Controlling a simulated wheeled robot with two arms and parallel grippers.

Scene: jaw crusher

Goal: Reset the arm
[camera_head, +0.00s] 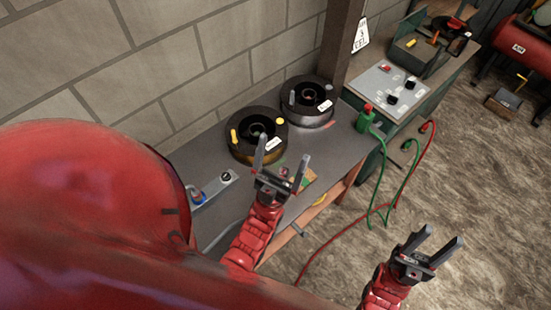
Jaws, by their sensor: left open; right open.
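My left gripper (281,160) is open and empty. Its fingers point up in the picture, in front of the grey workbench (222,150), near the nearer black round part. My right gripper (440,243) is open and empty, over the brown floor at the lower right. The two grippers are well apart. Both red forearms come up from the bottom of the picture.
Two black round parts (257,135) (308,102) stand on the bench by the block wall. A green bottle-like item (366,118) stands at the bench's right end. Green and red cables (420,150) hang to the floor. A large red rounded body (85,200) fills the lower left.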

